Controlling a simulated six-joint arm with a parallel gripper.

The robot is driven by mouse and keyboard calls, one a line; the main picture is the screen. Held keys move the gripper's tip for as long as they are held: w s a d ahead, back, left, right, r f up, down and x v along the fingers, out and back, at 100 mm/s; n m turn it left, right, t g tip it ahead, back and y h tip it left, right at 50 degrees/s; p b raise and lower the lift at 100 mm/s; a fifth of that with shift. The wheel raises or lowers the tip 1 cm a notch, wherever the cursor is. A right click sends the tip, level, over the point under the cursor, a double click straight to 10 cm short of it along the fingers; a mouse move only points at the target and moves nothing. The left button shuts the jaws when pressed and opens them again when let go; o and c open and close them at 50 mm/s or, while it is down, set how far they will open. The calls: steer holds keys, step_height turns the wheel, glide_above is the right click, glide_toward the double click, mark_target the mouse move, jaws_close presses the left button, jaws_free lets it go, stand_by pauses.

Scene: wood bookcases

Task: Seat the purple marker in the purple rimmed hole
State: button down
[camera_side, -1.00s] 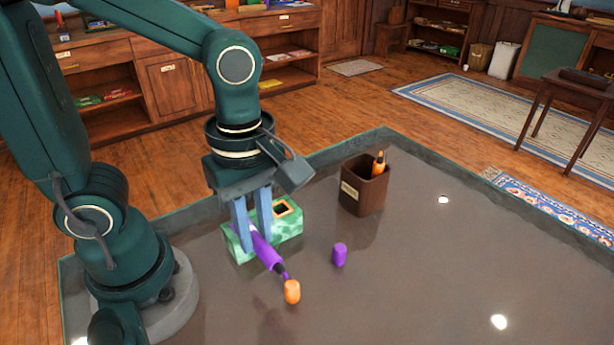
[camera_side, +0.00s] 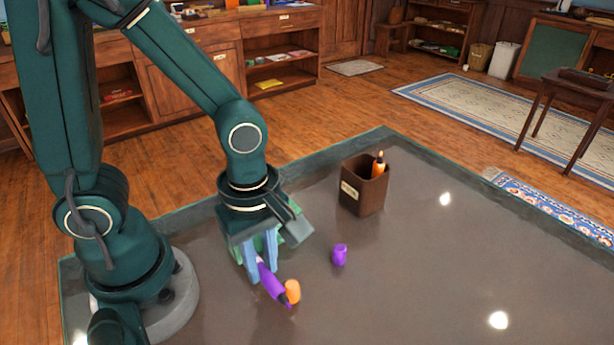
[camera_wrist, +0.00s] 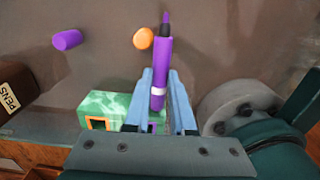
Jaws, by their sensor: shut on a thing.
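My gripper (camera_side: 262,274) is shut on the purple marker (camera_side: 270,281), low over the table. The marker is tilted, its dark tip pointing down and right, close beside the orange cap (camera_side: 292,290). In the wrist view the marker (camera_wrist: 162,68) extends out beyond the fingers of my gripper (camera_wrist: 160,90), with a white band near them. The green marbled block (camera_wrist: 105,104) lies behind and below the fingers. It has an orange rimmed hole (camera_wrist: 99,124), and the purple rimmed hole (camera_wrist: 152,127) is partly covered by my fingers. In the side view my gripper mostly hides the block.
A purple cap (camera_side: 340,255) stands on the table, also visible in the wrist view (camera_wrist: 67,40). A brown pen box (camera_side: 362,190) holds an orange marker (camera_side: 378,165) at the back. The right side of the grey table (camera_side: 430,270) is clear.

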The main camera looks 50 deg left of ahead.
mark_target(262, 269)
steer(key=shift+f, duration=1.35)
steer(key=shift+f, duration=0.15)
steer(key=c, duration=0.8)
jaws_free()
steer(key=shift+o, duration=0.2)
